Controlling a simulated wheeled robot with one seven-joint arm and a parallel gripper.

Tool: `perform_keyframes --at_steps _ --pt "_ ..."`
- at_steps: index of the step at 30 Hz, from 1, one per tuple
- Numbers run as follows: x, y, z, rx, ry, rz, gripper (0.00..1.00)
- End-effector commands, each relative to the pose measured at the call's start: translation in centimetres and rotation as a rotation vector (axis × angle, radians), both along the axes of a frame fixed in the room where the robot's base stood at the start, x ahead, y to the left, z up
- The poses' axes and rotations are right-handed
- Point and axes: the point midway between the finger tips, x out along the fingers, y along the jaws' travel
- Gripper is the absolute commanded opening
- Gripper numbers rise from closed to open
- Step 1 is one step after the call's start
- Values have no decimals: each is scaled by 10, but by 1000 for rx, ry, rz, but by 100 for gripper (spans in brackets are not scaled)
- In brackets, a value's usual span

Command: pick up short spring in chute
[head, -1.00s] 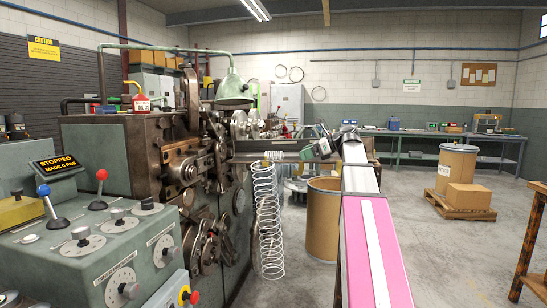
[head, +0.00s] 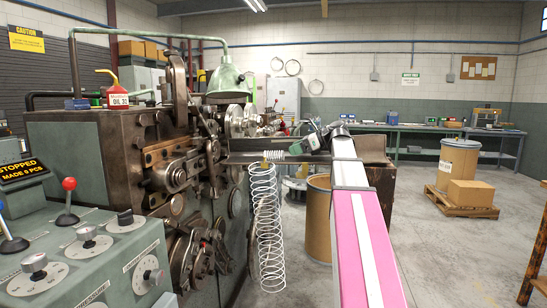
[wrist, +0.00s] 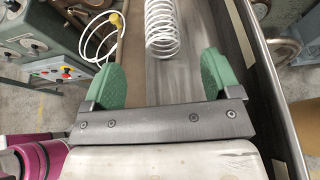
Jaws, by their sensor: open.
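The short spring (head: 273,155) is a pale coil lying in the dark metal chute (head: 245,158) beside the machine. In the wrist view the white coil (wrist: 162,28) lies along the chute floor, ahead of my gripper (wrist: 159,65). My gripper's two green fingers are apart and empty, one toward each side of the chute. The coil lies between their lines but beyond the tips, with a gap. In the head view my gripper (head: 311,141) is just right of the short spring. The spring's far end is cut off in the wrist view.
A long white spring (head: 265,225) hangs from a yellow hook at the chute's near side. The coiling machine (head: 165,165) stands left, with a control panel (head: 90,255) in front. A brown drum (head: 318,215) stands below my arm. Open floor lies to the right.

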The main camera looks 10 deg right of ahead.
Motion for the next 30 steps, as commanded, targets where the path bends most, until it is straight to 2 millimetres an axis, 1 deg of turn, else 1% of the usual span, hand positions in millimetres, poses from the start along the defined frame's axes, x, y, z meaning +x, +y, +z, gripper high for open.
perform_keyframes --at_steps 1,3,6,11,14,21,24,29,30 --pt "3 8 -4 0 1 2 83" --pt "7 17 -8 -1 1 2 83" --pt "11 27 -12 0 2 1 83" --pt "15 34 -15 -1 0 0 83" --pt "19 42 -17 -1 1 1 83" --pt "32 71 -27 0 0 1 83" --pt "34 76 -29 0 0 0 83" --pt "34 75 -29 0 0 -1 83" --pt "34 75 -29 0 0 -1 76"
